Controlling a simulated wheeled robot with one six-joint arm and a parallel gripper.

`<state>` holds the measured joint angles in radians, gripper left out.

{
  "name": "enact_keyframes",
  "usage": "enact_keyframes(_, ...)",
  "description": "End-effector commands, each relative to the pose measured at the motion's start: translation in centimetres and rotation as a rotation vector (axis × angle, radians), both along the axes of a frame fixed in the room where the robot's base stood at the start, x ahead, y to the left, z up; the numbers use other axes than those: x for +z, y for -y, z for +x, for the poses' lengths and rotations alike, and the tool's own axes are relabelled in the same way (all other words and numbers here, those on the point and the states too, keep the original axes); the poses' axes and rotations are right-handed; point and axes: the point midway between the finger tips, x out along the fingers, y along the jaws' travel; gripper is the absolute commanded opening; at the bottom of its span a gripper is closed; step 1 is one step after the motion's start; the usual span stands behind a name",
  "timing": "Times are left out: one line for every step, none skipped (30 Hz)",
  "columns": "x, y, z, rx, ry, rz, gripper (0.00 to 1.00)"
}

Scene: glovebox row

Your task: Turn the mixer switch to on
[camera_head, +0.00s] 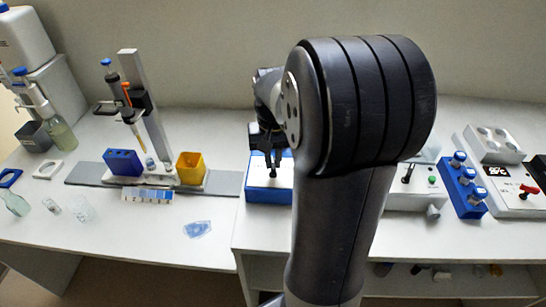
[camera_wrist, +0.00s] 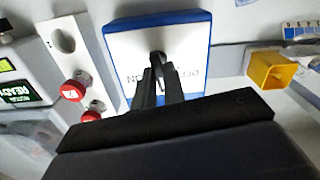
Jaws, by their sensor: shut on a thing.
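The mixer switch box (camera_head: 258,189) is white-topped with blue sides and stands on the bench, partly behind my arm. In the wrist view the box (camera_wrist: 185,39) shows a dark switch knob (camera_wrist: 156,57) near the middle of its white face. Upside-down lettering lies on both sides of the knob, partly covered by my fingers. My gripper (camera_wrist: 158,72) points at the box with its two dark fingers close together, shut on the switch knob. My gripper in the head view (camera_head: 271,168) is above the box; the switch's exact angle is hard to tell.
A yellow cup (camera_head: 190,168) and a blue block (camera_head: 122,162) stand to the left. A panel with a green button (camera_head: 432,181) and a rack of blue-capped bottles (camera_head: 463,190) stand to the right. In the wrist view, red-capped items (camera_wrist: 74,88) are close on the left.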

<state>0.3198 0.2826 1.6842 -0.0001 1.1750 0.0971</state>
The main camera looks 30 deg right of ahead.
Motion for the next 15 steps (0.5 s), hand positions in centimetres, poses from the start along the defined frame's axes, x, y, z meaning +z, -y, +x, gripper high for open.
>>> enact_keyframes(0.14,0.01,-0.04,-0.032,-0.002,0.001,0.00)
enact_keyframes(0.14,0.01,-0.04,-0.055,-0.001,0.000,0.00)
enact_keyframes(0.15,0.02,-0.03,-0.087,-0.001,0.000,0.00)
enact_keyframes(0.15,0.02,-0.02,-0.111,-0.001,0.000,0.00)
enact_keyframes(0.15,0.03,-0.03,-0.134,-0.001,0.000,0.00)
enact_keyframes(0.16,0.04,-0.02,-0.165,0.000,0.000,0.00)
enact_keyframes(0.16,0.05,-0.01,-0.188,0.000,0.000,0.00)
enact_keyframes(0.16,0.05,-0.01,-0.211,0.000,0.000,0.00)
enact_keyframes(0.16,0.06,-0.02,-0.241,0.000,0.000,0.00)
enact_keyframes(0.16,0.07,-0.02,-0.263,0.000,0.000,0.00)
enact_keyframes(0.16,0.07,-0.02,-0.283,0.000,0.000,0.00)
enact_keyframes(0.15,0.08,-0.02,-0.310,0.000,0.000,0.00)
enact_keyframes(0.15,0.07,-0.03,-0.330,0.000,0.000,0.00)
enact_keyframes(0.15,0.07,-0.03,-0.347,0.000,0.000,0.00)
enact_keyframes(0.14,0.08,-0.04,-0.370,0.000,0.000,0.00)
